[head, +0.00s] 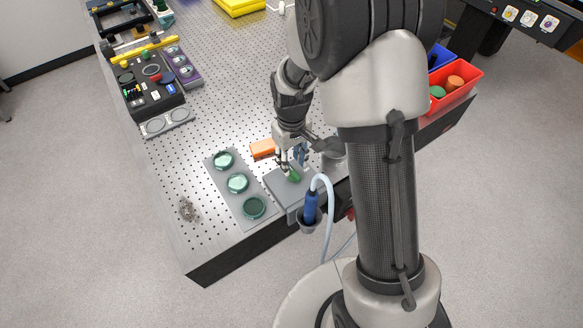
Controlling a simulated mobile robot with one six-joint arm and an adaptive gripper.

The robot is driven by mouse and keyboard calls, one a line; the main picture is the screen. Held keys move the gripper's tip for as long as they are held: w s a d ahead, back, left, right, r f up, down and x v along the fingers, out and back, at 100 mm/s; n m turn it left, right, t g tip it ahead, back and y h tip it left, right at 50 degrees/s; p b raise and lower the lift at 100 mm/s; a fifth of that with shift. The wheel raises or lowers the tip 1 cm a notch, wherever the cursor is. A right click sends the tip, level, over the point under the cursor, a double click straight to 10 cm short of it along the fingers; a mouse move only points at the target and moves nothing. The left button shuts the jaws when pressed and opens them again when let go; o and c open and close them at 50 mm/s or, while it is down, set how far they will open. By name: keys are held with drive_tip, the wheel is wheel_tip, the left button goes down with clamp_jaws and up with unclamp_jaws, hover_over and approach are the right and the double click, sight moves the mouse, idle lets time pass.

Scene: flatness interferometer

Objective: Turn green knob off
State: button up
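A small green knob (295,175) shows on top of a grey box (288,194) near the front edge of the perforated table. My gripper (288,166) points down right at the knob, at its upper left side in the head view. The fingertips are small and partly merge with the parts behind them, so I cannot tell whether they touch the knob or how far apart they are. The knob's turn position is too small to read.
An orange block (262,148) lies left of my gripper. A grey plate (226,179) with three green discs lies further left. A blue-handled tool (311,206) with a pale hose stands in a holder at the table edge. A red bin (462,88) is at right.

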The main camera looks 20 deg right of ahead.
sight(291, 169)
drive_tip(key=shift+f, duration=1.7)
drive_tip(key=shift+c, duration=0.5)
clamp_jaws()
